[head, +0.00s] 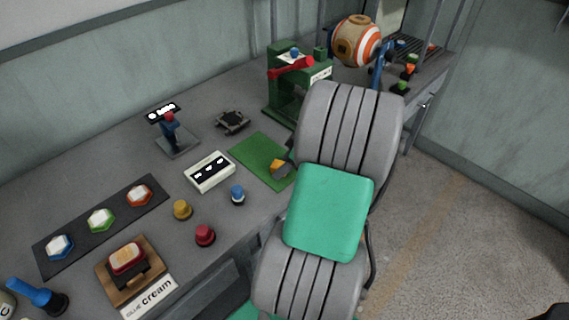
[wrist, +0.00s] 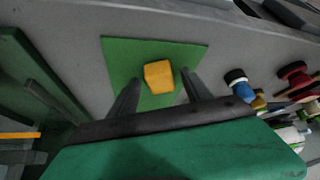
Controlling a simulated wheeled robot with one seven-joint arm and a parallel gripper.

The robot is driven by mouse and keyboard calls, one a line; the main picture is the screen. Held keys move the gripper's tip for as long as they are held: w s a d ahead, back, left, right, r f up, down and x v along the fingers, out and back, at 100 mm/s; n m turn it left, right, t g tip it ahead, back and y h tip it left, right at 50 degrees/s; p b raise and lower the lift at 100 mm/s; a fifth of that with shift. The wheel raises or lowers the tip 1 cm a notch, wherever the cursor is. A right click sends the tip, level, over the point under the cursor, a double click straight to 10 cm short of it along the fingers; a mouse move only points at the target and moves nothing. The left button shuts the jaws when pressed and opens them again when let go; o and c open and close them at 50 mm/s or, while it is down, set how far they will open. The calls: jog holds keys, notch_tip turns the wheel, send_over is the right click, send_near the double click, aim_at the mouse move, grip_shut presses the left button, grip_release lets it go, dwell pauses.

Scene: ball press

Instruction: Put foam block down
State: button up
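The foam block is a small yellow-orange block (wrist: 158,77). It sits on a green mat (wrist: 195,52) in the wrist view, near the mat's middle. In the head view the block (head: 277,165) shows on the right part of the mat (head: 250,153), partly covered by my gripper. My gripper (wrist: 160,78) has its two dark fingers apart, one to each side of the block. A strip of green mat shows between each finger and the block, so neither seems to touch it. My arm hides most of the gripper in the head view.
A green press (head: 285,85) with a red lever stands behind the mat. A white three-slot panel (head: 210,172) lies left of it. Blue (head: 237,195), yellow (head: 182,209) and red (head: 205,235) knobs stand in front. An orange-white ball (head: 357,40) is at the back.

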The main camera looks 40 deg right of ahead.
jog(key=shift+r, duration=0.3)
jog(key=v, duration=1.2)
jog(key=w+a, duration=0.2)
jog(key=a, duration=0.4)
jog(key=w+a+m+g, duration=0.1)
jog(key=w+a, duration=0.1)
jog(key=a, duration=0.4)
jog(key=w+a+m+g, duration=0.1)
jog(key=w+a, duration=0.1)
jog(key=a, duration=0.5)
jog(key=shift+w+f+h+p, duration=0.2)
jog(key=shift+h+p, duration=0.1)
jog(key=shift+h, duration=0.1)
jog(key=s+a+f+m+h, duration=0.1)
jog(key=s+a, duration=0.5)
jog(key=a, duration=0.6)
jog(key=shift+f+m+g+h, duration=0.3)
jog(key=shift+f+m+h, duration=0.15)
jog(key=shift+m, duration=0.45)
